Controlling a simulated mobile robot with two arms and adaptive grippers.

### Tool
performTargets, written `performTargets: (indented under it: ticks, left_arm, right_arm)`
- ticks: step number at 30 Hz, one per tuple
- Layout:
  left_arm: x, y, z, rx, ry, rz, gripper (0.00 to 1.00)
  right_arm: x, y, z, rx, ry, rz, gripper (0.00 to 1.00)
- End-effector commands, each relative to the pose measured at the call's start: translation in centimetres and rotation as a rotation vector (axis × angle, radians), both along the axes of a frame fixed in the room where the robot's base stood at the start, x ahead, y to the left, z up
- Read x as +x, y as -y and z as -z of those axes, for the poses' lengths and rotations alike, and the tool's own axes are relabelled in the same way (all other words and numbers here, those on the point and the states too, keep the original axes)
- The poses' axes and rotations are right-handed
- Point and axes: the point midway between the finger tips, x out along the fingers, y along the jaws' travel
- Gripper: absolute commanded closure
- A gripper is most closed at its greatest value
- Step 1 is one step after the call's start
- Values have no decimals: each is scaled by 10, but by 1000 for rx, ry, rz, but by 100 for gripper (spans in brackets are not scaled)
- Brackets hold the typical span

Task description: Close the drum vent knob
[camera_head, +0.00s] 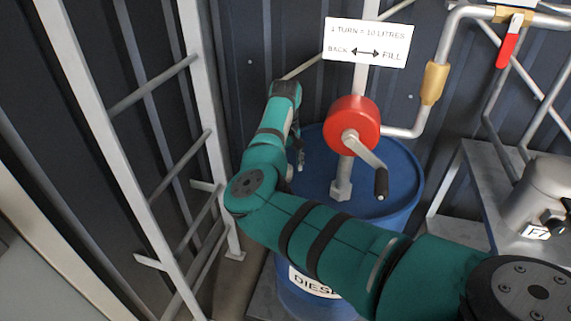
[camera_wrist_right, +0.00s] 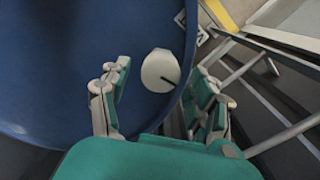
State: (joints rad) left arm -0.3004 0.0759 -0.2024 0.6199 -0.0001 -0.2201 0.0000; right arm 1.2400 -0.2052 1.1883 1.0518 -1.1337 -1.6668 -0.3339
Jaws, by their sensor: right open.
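The drum (camera_head: 390,196) is blue and marked DIESEL. Its blue lid also fills much of the right wrist view (camera_wrist_right: 60,70). In that view a pale round knob (camera_wrist_right: 156,76) with a dark line across it sits near the lid's rim; it looks like the vent knob. My right gripper (camera_wrist_right: 160,70) is open, with one finger on each side of the knob and visible gaps between. In the head view my right arm reaches over the drum, and only part of its gripper (camera_head: 299,155) shows at the lid's left side. The knob is hidden there. My left gripper is not in view.
A red rotary pump (camera_head: 347,122) with a black-handled crank (camera_head: 381,184) stands on the drum, right of my gripper. A grey ladder (camera_head: 135,165) is at left. A pipe with a red lever (camera_head: 507,50) and a metal stand (camera_head: 480,170) are at right.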

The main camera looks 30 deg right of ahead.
Motion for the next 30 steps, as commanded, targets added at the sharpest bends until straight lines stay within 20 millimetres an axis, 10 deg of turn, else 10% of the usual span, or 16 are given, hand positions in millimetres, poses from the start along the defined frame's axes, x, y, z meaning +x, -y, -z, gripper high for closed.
performTargets:
  ticks: [14,30]
  left_arm:
    - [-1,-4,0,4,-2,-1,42]
    - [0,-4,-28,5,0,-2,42]
  right_arm:
    - [0,0,0,0,0,0,92]
    - [-1,2,-5,-3,-3,160,93]
